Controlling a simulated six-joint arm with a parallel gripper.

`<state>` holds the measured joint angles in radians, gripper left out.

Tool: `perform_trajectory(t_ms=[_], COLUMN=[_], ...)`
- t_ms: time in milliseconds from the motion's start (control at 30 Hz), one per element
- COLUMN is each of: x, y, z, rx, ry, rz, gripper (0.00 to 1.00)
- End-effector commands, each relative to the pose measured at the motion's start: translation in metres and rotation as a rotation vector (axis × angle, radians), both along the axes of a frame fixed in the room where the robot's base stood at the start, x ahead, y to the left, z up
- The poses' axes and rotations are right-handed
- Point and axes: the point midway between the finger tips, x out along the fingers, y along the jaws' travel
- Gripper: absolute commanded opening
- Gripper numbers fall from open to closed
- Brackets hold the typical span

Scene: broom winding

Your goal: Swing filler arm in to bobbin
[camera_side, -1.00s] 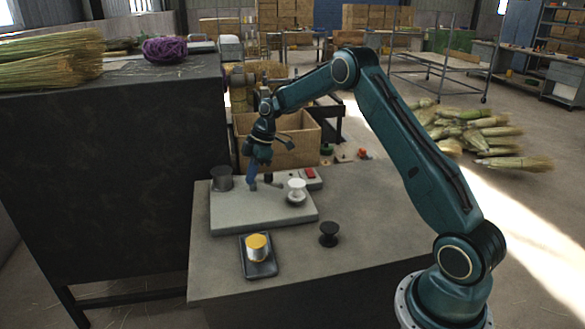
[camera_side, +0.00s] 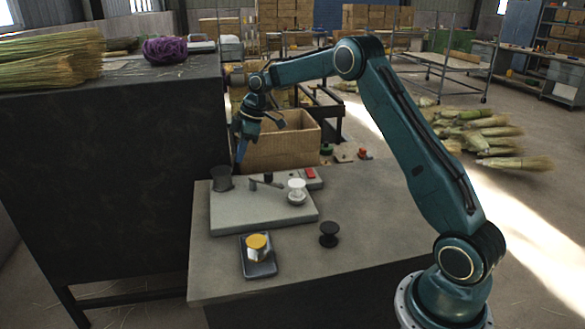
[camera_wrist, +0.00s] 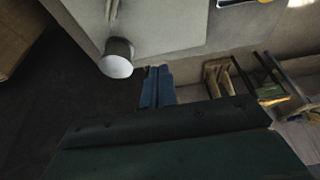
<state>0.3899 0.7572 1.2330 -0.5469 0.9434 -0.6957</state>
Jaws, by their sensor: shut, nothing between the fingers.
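The filler arm (camera_side: 264,183), a short dark lever on a post, sits on the pale base plate (camera_side: 245,213). Its right end points toward the white bobbin (camera_side: 297,190), which stands upright at the plate's right side. I cannot tell whether lever and bobbin touch. My gripper (camera_side: 239,160) is raised above the plate's back edge, left of and behind the filler arm, apart from it. Its blue fingers are shut and empty, and also show in the wrist view (camera_wrist: 156,72). A dark grey cylinder (camera_side: 222,179) stands at the plate's back left corner.
A red button box (camera_side: 311,177) is behind the bobbin. A black spool (camera_side: 329,235) and a yellow-topped spool (camera_side: 257,250) on a dark tray (camera_side: 260,270) stand in front. A tall dark cabinet (camera_side: 110,180) stands left.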

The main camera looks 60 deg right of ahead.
Motion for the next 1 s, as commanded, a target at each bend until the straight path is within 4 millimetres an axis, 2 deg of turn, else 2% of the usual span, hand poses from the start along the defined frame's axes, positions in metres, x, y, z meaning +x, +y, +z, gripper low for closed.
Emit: perform_trajectory(t_ms=[167, 1000], x=[-0.006, -0.062], y=[-0.006, 0.048], z=[0.025, 0.099], rx=[-0.001, -0.016], ry=[-0.001, -0.012], rz=[-0.002, -0.158], gripper=[0.00, 0.00])
